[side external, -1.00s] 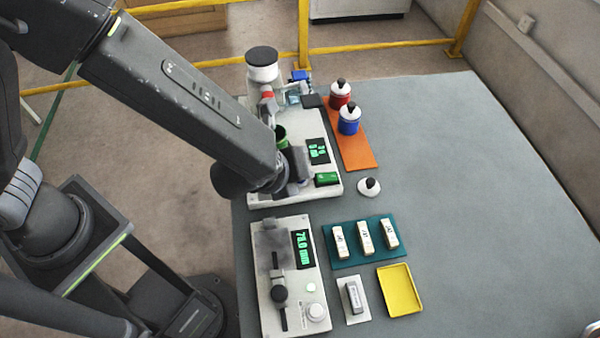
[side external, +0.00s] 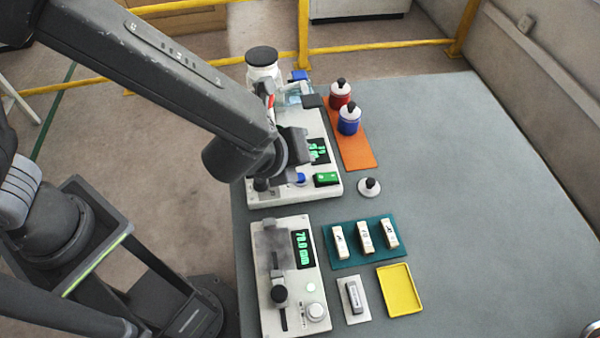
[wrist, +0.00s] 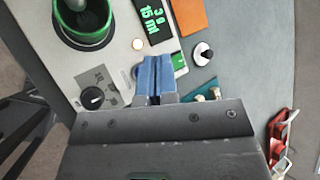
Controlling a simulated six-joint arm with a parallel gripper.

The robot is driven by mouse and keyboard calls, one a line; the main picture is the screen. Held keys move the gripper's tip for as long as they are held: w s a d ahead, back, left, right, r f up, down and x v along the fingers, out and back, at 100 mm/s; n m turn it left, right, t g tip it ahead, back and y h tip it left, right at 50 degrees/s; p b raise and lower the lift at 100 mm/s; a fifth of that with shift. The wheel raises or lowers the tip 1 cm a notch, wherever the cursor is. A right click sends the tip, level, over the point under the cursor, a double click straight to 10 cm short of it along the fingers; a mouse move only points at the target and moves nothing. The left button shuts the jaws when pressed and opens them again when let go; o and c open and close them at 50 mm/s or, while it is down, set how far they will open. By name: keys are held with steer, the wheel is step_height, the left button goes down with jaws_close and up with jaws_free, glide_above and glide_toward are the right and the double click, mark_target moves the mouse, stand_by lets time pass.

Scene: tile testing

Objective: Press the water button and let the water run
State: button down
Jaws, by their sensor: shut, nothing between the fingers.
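In the wrist view a sliver of the blue button (wrist: 134,72) shows beside my fingers; I cannot read a label. The display (wrist: 153,20) reads about 15 ml below a weight figure. A green-rimmed cup (wrist: 85,35) is at upper left.
A black knob (wrist: 93,97) and a small lit button (wrist: 138,44) are near the fingers. A second device (side external: 290,235) stands in front. Red and blue pots (side external: 349,120) stand on an orange mat (side external: 358,152).

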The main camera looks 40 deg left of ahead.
steer(key=shift+r, duration=1.3)
steer(key=s+a+r+n+g+y, duration=0.1)
steer(key=a+r+n, duration=0.3)
steer(key=a+n, duration=0.25)
steer(key=s+a+r+n+g+y, duration=0.1)
steer(key=a+r+n+y, duration=0.1)
steer(key=a+r+n, duration=0.45)
steer(key=s+a+r+n+g+h, duration=0.1)
steer(key=s+a+r+n+h, duration=0.1)
steer(key=s+a+n, duration=0.7)
steer(key=s+n, duration=0.3)
steer(key=n, duration=0.2)
steer(key=shift+r+n+g+h, duration=0.15)
steer(key=shift+n+g+h, duration=0.15)
